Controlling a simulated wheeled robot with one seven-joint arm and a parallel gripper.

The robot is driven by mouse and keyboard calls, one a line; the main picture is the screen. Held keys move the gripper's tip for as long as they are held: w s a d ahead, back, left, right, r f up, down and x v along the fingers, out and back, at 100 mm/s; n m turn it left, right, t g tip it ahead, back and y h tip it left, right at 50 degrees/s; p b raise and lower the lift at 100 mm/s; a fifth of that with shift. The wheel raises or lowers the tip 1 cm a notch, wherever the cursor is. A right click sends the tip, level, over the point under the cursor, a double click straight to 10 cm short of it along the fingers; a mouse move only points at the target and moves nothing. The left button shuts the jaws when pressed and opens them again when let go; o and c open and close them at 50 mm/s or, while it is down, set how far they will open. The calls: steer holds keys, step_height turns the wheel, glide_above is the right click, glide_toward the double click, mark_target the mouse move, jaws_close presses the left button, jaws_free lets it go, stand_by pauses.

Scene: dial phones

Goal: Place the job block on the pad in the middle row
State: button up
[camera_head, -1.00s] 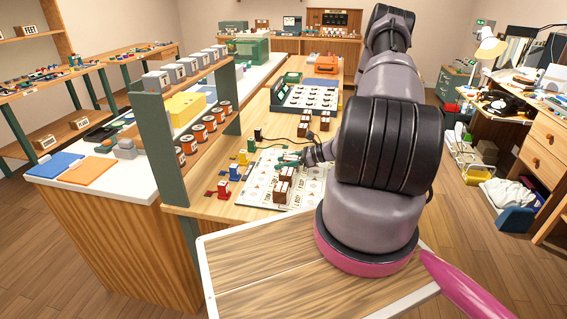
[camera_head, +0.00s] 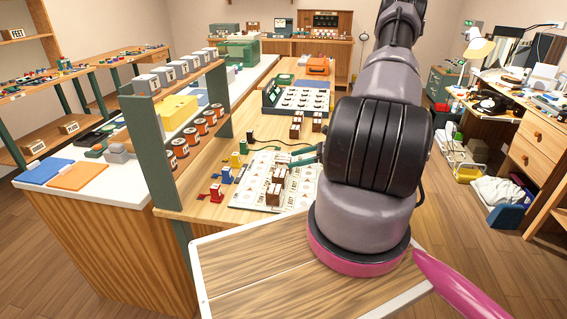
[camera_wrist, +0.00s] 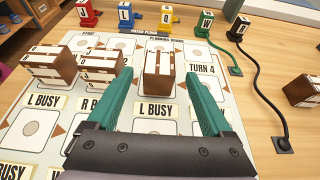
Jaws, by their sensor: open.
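Several brown blocks with white bands and small black lettering stand on the cream planning board (camera_wrist: 60,125); I cannot read which is the job block. In the wrist view, one block (camera_wrist: 157,80) stands between the two green fingers of my gripper (camera_wrist: 158,78), which is open with gaps on both sides. Two more blocks, a left one (camera_wrist: 48,68) and one beside it (camera_wrist: 101,72), stand close together to the left. The board has printed pads in rows, including an L BUSY pad (camera_wrist: 155,128). In the head view, my gripper (camera_head: 300,160) is partly hidden by my arm.
Red (camera_wrist: 87,14), blue (camera_wrist: 127,18), yellow (camera_wrist: 166,20), green (camera_wrist: 205,24) and black (camera_wrist: 238,28) plugs line the board's far edge in the wrist view. Another brown block (camera_wrist: 302,90) stands off the board. A shelf with spools (camera_head: 180,148) rises at left.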

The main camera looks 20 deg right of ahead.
steer(key=shift+v, duration=1.8)
steer(key=s+a+r+n+g+h, duration=0.15)
steer(key=a+r+n, duration=0.25)
steer(key=r, duration=0.5)
steer(key=s+a+r+n+g+h, duration=0.15)
steer(key=a+r+n, duration=0.25)
steer(key=r, duration=0.5)
steer(key=a+r+n+g+h, duration=0.15)
steer(key=a+r+n, duration=0.25)
steer(key=r, duration=0.5)
steer(key=s+a+r+n+t+h, duration=0.2)
steer(key=s+a+r+n, duration=0.1)
steer(key=s+r, duration=0.5)
steer(key=s+a+r+n+t+h, duration=0.2)
steer(key=s+r+n, duration=0.3)
steer(key=s+r, duration=0.3)
steer(key=shift+s+a+r+n+h, duration=0.35)
steer(key=shift+a+r, duration=0.2)
steer(key=shift+r, duration=0.15)
